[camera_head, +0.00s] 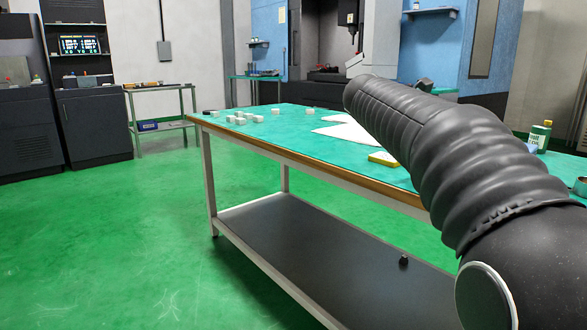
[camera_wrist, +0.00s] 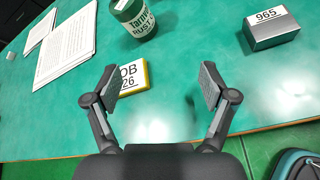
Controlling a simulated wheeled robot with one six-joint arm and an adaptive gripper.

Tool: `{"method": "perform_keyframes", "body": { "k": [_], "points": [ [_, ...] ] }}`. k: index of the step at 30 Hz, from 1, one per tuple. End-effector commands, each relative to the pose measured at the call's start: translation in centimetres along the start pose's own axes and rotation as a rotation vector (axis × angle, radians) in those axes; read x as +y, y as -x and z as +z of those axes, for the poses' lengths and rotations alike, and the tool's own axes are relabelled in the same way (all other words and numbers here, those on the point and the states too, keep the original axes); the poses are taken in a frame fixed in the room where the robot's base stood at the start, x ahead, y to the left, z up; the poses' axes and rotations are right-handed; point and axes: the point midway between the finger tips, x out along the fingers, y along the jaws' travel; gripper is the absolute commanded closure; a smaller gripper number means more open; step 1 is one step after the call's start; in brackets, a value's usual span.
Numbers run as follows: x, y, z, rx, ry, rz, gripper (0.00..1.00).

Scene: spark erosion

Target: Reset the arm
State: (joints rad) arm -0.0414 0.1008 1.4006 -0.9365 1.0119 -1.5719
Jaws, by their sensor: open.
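My arm (camera_head: 450,160) reaches in from the right side of the head view, over the green-topped table (camera_head: 285,140). In the wrist view my gripper (camera_wrist: 160,88) is open, with nothing between its two fingers. It hangs above the table's front part. A yellow-edged block with a white label (camera_wrist: 133,78) lies by the left finger, which partly covers it. The gripper's fingers are hidden behind the arm in the head view.
In the wrist view, a green and white container (camera_wrist: 133,18), a grey block labelled 965 (camera_wrist: 270,28) and printed sheets (camera_wrist: 65,45) lie on the table. Several small pale blocks (camera_head: 240,118) sit at its far left. The green floor (camera_head: 120,230) at left is clear.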

Motion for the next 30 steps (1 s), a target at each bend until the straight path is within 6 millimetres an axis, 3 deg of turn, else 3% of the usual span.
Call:
{"method": "perform_keyframes", "body": {
  "k": [1,11,21,27,30],
  "points": [
    [-1.6,1.5,-0.1,0.044,-0.095,-0.005,0.17],
    [-12.6,9.0,-6.7,0.329,-0.796,-0.151,0.17],
    [-24.0,16.5,-15.7,0.518,-1.513,-0.491,0.17],
    [-28.6,19.3,-20.3,0.552,-1.82,-0.699,0.17],
    [-29.8,19.9,-21.5,0.553,-1.895,-0.759,0.17]
  ]
}}
